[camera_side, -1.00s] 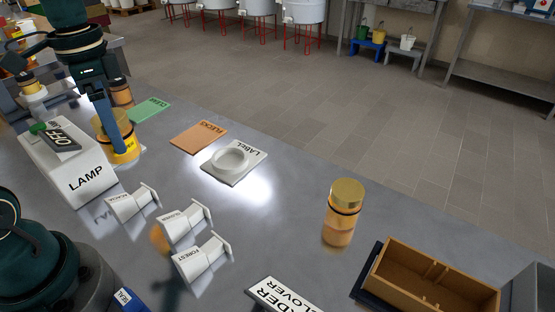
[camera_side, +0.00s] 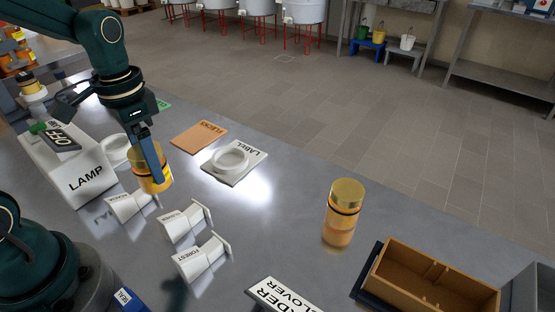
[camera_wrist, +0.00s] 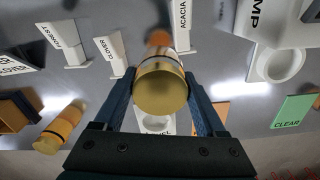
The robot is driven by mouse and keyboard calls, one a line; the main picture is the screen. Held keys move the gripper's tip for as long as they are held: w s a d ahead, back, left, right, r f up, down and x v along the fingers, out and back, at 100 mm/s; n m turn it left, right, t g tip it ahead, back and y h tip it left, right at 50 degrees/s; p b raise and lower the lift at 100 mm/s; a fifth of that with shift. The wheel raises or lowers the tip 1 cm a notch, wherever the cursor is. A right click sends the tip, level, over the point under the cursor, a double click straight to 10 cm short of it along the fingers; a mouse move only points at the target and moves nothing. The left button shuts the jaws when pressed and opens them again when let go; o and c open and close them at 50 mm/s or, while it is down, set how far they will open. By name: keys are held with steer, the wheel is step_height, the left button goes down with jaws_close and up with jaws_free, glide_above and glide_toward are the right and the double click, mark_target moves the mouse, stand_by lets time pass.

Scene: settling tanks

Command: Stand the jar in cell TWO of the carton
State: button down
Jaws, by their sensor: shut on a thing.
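My gripper (camera_side: 152,163) is shut on a jar (camera_side: 150,178) with amber contents and a gold lid. In the side view it is near the lamp box, behind the white holders, and seems held above the table. In the wrist view the gold lid of the held jar (camera_wrist: 161,88) fills the space between my fingers. A second amber jar with a gold lid (camera_side: 342,212) stands upright on the table, right of centre; it also shows in the wrist view (camera_wrist: 60,130). The carton (camera_side: 395,270) is a brown divided box at the lower right, with no jar visible in it.
A white LAMP box (camera_side: 85,180) with a ring is at the left. Three white labelled holders (camera_side: 185,222) stand in front. The white LABEL plate (camera_side: 240,172), orange FLECKS mat (camera_side: 198,136) and green CLEAR mat (camera_wrist: 295,111) lie flat.

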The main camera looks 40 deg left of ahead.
mark_target(167, 181)
steer(key=shift+w+d+f, duration=0.6)
steer(key=shift+d+f, duration=0.15)
steer(key=shift+d, duration=0.15)
steer(key=shift+f, duration=1.9)
jaws_free()
steer(key=shift+f, duration=0.15)
